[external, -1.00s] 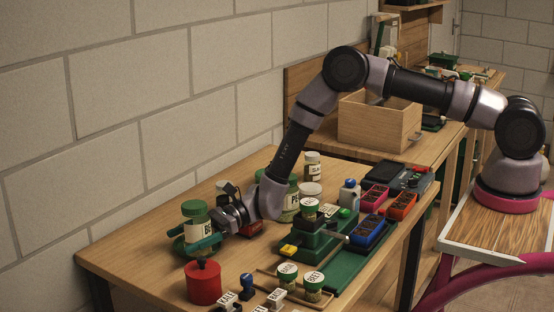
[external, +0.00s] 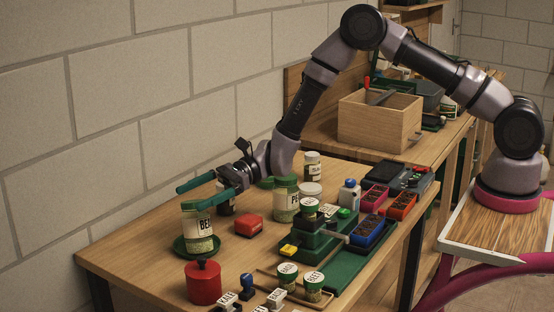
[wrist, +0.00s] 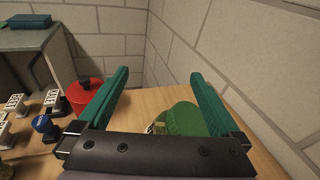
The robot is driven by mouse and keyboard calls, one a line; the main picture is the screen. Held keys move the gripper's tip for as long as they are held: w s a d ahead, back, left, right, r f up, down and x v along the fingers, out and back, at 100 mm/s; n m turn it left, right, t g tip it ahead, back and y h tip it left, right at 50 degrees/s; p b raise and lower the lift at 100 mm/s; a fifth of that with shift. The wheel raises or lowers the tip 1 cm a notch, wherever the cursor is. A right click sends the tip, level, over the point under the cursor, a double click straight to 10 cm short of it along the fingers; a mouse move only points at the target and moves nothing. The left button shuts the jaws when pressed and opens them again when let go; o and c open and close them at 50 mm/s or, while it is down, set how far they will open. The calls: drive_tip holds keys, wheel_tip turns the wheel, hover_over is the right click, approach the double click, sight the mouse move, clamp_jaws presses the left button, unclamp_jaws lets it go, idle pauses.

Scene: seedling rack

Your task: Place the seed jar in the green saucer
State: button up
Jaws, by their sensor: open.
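The seed jar (external: 198,228) has a green lid and a pale label starting "BE". It stands upright in the green saucer (external: 179,247) at the left of the table. My gripper (external: 182,197) is open above the jar, and its near finger hides part of the lid. In the wrist view, a green lid (wrist: 186,120) shows below and between the two spread green fingers, closer to the right one. Nothing is held between the fingers.
A red canister (external: 203,283) stands in front of the saucer. A red block (external: 248,225) lies right of it. A larger jar labelled "PE" (external: 285,205) and a green stepped stand (external: 318,238) are further right. A block wall borders the back.

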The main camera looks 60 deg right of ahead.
drive_tip(key=s+d+r+n+g+h, duration=0.1)
drive_tip(key=s+d+r+n, duration=0.35)
drive_tip(key=r, duration=0.35)
drive_tip(key=s+d+r+n+g+h, duration=0.1)
drive_tip(key=s+d+r+n+h, duration=0.2)
drive_tip(key=s+r, duration=0.4)
drive_tip(key=s+d+r+n+g, duration=0.2)
drive_tip(key=s+d+r+n, duration=0.3)
drive_tip(key=r, duration=0.4)
drive_tip(key=s+d+r+n+t+h, duration=0.2)
drive_tip(key=s+d+r+h, duration=0.1)
drive_tip(key=s+d, duration=0.8)
drive_tip(key=s+d+r+n+t+h, duration=0.2)
drive_tip(key=s+d+h, duration=0.4)
drive_tip(key=s+d, duration=0.5)
drive_tip(key=shift+d+r+t, duration=0.75)
drive_tip(key=shift+d+t, duration=0.05)
drive_tip(key=shift+d, duration=0.4)
drive_tip(key=shift+n, duration=0.25)
